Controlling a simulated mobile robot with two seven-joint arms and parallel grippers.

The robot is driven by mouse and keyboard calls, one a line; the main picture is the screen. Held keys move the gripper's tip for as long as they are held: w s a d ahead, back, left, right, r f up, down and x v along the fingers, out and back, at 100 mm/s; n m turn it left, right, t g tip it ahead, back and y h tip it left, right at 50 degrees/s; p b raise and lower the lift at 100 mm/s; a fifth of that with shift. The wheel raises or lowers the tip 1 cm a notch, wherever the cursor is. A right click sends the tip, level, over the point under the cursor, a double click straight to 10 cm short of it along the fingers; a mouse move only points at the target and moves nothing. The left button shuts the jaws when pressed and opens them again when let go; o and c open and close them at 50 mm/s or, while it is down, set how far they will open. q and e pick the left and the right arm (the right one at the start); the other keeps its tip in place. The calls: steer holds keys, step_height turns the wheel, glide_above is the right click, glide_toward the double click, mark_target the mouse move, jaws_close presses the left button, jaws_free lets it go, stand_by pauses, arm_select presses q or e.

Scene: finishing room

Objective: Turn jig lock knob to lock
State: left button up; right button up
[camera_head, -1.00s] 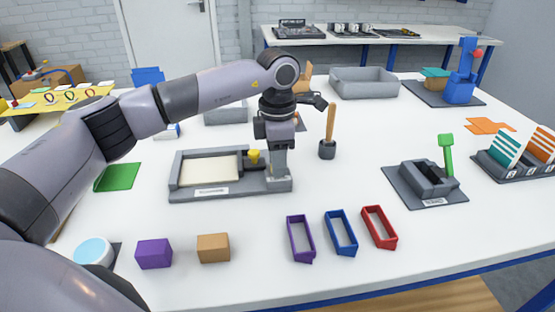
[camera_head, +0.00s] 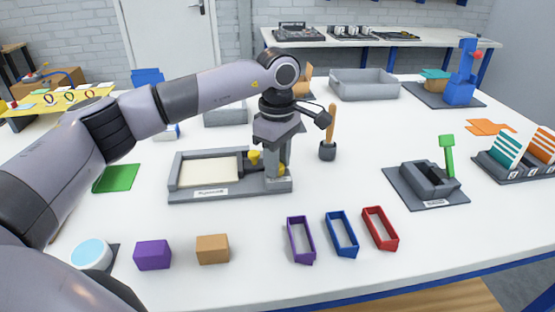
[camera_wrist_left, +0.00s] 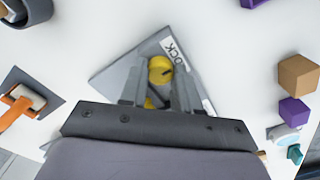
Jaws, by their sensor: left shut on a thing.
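The grey jig (camera_head: 180,193) lies on the white table with a pale panel (camera_head: 207,171) in its recess. My left gripper (camera_head: 276,172) points down over the jig's right end. Its fingers are shut on the yellow lock knob, which shows between them in the left wrist view (camera_wrist_left: 160,68). The fingers hide part of the knob. A printed label reading "OCK" (camera_wrist_left: 176,52) is visible beside it; its start is cut off from view. A second yellow part (camera_head: 254,157) stands just left of the fingers. My right gripper is not in view.
A brush in a dark holder (camera_head: 327,152) stands close right of the jig. Purple (camera_head: 300,240), blue (camera_head: 341,233) and red (camera_head: 380,228) trays lie in front. A purple block (camera_head: 153,255) and an orange-brown block (camera_head: 213,249) sit front left.

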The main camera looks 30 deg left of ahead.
arm_select(q)
steer(key=shift+m, duration=0.3)
steer(key=o, duration=1.1)
steer(key=shift+c, duration=0.2)
steer(key=shift+r, duration=3.65)
